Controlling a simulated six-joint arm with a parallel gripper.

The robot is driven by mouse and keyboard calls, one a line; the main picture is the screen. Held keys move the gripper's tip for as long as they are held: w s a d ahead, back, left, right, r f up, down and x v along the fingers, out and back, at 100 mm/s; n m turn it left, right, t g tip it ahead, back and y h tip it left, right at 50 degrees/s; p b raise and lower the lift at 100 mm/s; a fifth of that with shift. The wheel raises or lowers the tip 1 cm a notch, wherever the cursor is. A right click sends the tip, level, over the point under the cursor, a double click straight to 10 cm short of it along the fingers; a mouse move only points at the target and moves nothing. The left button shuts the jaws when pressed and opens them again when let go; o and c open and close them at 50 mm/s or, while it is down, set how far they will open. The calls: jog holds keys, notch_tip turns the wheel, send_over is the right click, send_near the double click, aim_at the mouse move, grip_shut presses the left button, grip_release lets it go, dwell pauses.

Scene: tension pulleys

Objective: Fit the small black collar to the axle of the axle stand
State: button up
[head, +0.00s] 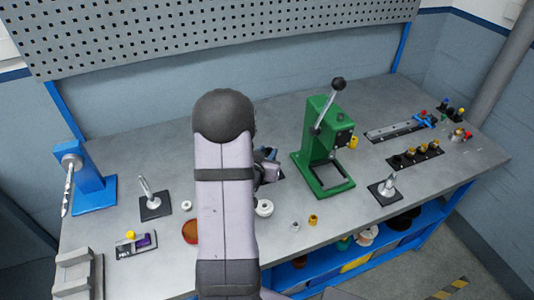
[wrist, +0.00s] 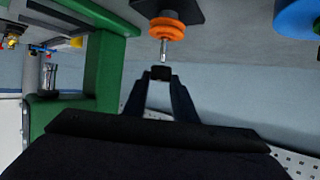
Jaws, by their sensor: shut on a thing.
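In the wrist view my gripper (wrist: 161,78) is shut on the small black collar (wrist: 161,71), which sits between the fingertips. Just beyond it, the axle stand shows a bright metal axle (wrist: 163,50) with an orange pulley (wrist: 167,27) on it and a black base plate (wrist: 180,8). The collar looks close to the axle's free end and roughly in line with it, with a small gap in the picture. In the head view my arm covers the orange pulley, the axle and the collar.
A green press (head: 322,150) stands close to the right of my gripper; its frame also shows in the wrist view (wrist: 104,70). A blue stand (head: 92,175) is at the left. Small parts, including a white ring (head: 264,208) and brass piece (head: 313,219), lie near the front.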

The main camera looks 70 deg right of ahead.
jog(key=shift+f, duration=0.2)
jog(key=shift+f+b, duration=1.15)
jog(key=shift+b, duration=0.25)
jog(key=shift+f+b, duration=0.45)
jog(key=shift+b, duration=0.05)
dwell(0.5)
jog(key=shift+f+b, duration=0.5)
jog(key=shift+s+a+f, duration=0.1)
jog(key=shift+a+f, duration=0.15)
jog(key=shift+f, duration=0.15)
dwell(0.6)
jog(key=o, duration=1.1)
jog(key=shift+d, duration=0.15)
jog(key=shift+r, duration=0.15)
jog(key=shift+r, duration=0.1)
